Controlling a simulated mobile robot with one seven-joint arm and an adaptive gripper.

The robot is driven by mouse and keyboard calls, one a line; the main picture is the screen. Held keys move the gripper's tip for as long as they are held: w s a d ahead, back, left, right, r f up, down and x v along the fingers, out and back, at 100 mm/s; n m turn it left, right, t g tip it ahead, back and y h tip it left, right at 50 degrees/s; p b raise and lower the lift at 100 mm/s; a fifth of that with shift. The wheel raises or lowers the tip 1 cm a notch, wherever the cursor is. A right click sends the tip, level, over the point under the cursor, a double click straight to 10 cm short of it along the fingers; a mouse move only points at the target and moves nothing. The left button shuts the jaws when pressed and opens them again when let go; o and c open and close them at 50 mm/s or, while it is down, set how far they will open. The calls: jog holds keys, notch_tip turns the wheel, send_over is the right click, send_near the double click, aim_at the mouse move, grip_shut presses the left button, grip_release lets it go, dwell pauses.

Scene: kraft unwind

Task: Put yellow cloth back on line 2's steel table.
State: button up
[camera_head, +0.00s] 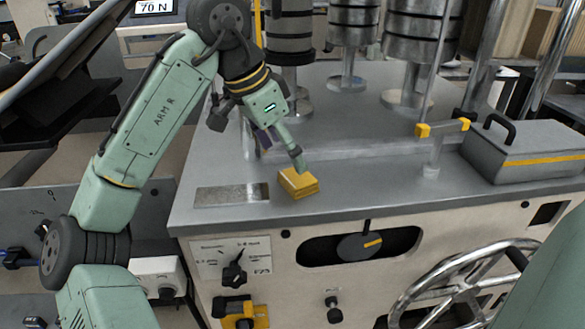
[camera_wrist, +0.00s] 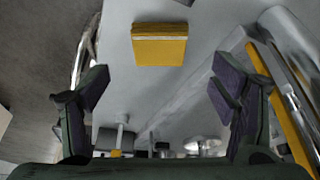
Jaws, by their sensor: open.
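A folded yellow cloth (camera_head: 298,183) lies as a small flat block on the grey top (camera_head: 380,185) of a machine, near its front edge. In the wrist view the cloth (camera_wrist: 159,45) is at the top middle, beyond the fingertips and not between them. My gripper (camera_head: 281,152) is open and empty, pointing down just behind and above the cloth. In the wrist view its two fingers (camera_wrist: 160,85) are spread wide, with the grey surface between them. I cannot tell whether a fingertip touches the cloth. I cannot make out which surface is line 2's steel table.
Steel cylinders (camera_head: 352,30) on posts stand behind the cloth. A grey box with a yellow stripe (camera_head: 530,150) and a yellow-capped clear post (camera_head: 433,150) stand to the right. A flat metal plate (camera_head: 232,194) lies left of the cloth. A handwheel (camera_head: 465,285) and knobs are on the front panel.

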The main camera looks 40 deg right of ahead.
jog(key=v, duration=0.5)
jog(key=shift+r, duration=0.15)
dwell(0.3)
